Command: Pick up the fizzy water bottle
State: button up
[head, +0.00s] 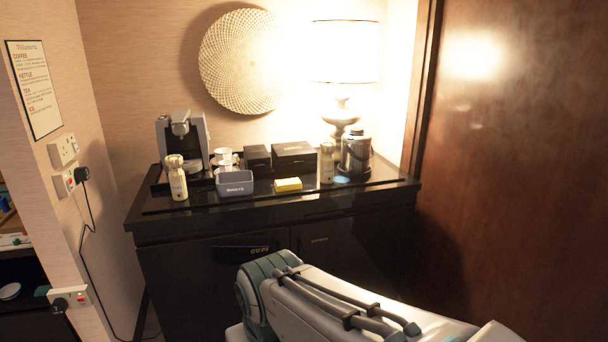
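Two bottle-like containers stand upright on the black counter in the head view. One pale, cream-coloured bottle (178,183) is at the left front, before the coffee machine. Another pale, slim bottle (327,165) is at the right, beside the kettle. Their labels are too small to read, so I cannot tell which is the fizzy water. My arm crosses the lower right of the view, in front of the cabinet and lower than the counter top. My gripper is not in view.
The counter (390,182) also holds a coffee machine (193,137), white cups (224,157), a grey box (236,183), dark boxes (293,156), a yellow packet (288,185), a kettle (356,153) and a lamp (343,55). A wooden door (520,150) stands to the right.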

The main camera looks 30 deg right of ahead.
aim_at(327, 160)
jog(key=z, duration=1.55)
jog(key=i, duration=2.1)
jog(key=u, duration=1)
jog(key=i, duration=0.45)
jog(key=u, duration=0.6)
